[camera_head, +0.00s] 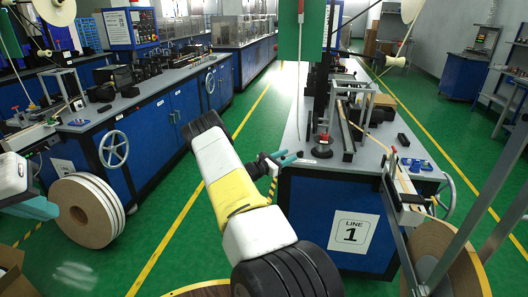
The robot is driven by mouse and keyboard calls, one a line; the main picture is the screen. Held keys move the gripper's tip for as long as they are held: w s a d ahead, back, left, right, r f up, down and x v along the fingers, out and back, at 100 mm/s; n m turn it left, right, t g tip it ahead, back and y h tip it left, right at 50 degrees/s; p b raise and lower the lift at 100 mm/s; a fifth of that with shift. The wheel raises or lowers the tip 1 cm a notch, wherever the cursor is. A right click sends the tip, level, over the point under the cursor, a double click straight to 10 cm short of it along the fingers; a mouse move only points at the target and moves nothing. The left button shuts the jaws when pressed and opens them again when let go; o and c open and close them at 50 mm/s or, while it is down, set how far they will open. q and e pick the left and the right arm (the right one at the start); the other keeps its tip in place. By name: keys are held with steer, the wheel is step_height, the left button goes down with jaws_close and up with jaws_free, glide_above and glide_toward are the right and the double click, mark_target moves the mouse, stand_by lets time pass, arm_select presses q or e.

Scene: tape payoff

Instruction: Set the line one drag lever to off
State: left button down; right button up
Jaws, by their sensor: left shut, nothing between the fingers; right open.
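The line one bench (298,188) has a blue front with a "LINE 1" sign. A small red-tipped lever (324,138) stands near its front left corner on a round black base (322,151); whether it is the drag lever, and its setting, I cannot tell. My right gripper (296,159) is open at that corner, its teal fingers pointing right, just left of the black base. Whether they touch it is unclear. My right arm hides part of the bench's left side. My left gripper (42,208) is shut and empty at the left edge, partly cut off, away from line one.
Another bench (165,82) with handwheels runs along the left. A large reel (87,210) stands on the floor before it. Another reel (440,255) is at the lower right, beside metal posts. The green aisle (180,225) between the benches is clear.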

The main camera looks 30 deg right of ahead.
steer(key=shift+w+d, duration=0.1)
steer(key=shift+d, duration=0.15)
steer(key=shift+c, duration=0.2)
jaws_close()
stand_by(1.1)
